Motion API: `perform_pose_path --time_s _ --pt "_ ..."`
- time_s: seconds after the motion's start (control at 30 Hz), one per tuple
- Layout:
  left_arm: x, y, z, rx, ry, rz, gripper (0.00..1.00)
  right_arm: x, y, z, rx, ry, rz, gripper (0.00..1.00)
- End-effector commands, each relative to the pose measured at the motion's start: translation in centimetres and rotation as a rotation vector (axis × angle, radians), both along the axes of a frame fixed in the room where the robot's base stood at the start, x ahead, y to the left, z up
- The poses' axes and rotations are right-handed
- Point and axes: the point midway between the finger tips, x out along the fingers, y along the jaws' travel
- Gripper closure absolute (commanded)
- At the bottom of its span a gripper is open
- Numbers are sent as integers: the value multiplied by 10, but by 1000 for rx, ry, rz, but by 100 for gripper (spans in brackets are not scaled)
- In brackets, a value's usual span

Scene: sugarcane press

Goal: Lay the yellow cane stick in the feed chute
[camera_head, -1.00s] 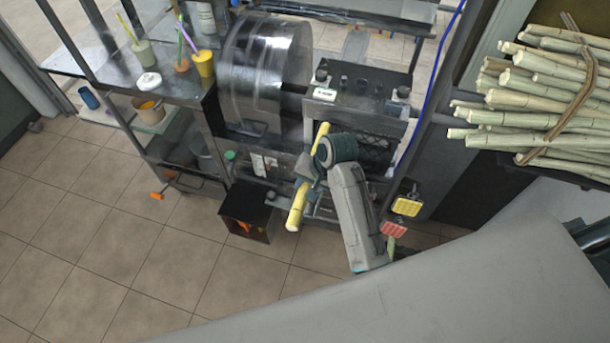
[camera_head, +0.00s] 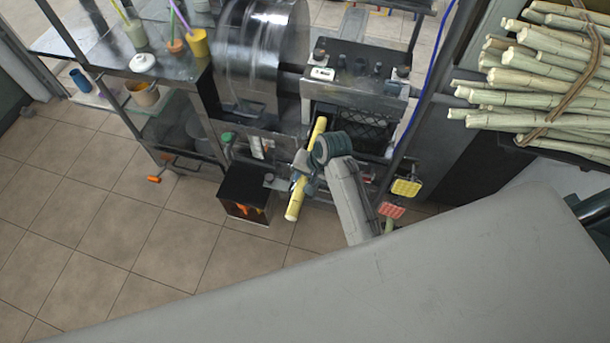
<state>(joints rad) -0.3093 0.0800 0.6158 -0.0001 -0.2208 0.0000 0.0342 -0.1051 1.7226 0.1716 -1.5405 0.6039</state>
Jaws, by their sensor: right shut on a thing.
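The yellow cane stick (camera_head: 296,200) is held tilted, its upper end near the left side of the press front and its lower end over the floor. My right gripper (camera_head: 304,172) is shut on the stick around its middle; the wrist hides part of the stick. The feed chute (camera_head: 362,128) appears to be the dark mesh-lined opening in the press front, just right of the stick's upper end. I cannot tell whether the stick touches it. My left gripper is not in view.
A large metal drum (camera_head: 262,55) stands left of the press. A black box with an orange glow (camera_head: 245,195) sits below left of the stick. A rack of bundled pale cane (camera_head: 545,80) is at the right. A shelf with cups (camera_head: 165,65) is at the left.

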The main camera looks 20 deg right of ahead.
Motion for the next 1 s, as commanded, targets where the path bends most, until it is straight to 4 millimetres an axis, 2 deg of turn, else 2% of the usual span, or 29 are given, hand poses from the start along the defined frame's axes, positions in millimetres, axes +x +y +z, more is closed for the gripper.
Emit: perform_pose_path --time_s 0.1,0.13,0.23,0.27,0.5,0.63,0.77,1.0 --pt "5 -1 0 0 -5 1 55 0 0 1 0 -1 0 93" --pt "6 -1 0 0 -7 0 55 0 0 1 0 -1 0 66" --pt "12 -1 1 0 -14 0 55 0 0 1 0 -1 0 46" --pt "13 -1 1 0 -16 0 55 0 0 1 0 -1 0 44" --pt "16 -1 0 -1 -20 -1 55 0 0 0 0 1 0 44" --pt "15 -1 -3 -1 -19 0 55 -1 -3 7 -1 -2 -1 44" --pt "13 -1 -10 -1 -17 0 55 -5 -8 25 -2 -5 0 44" --pt "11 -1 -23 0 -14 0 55 -15 -22 71 -2 -5 -1 44"
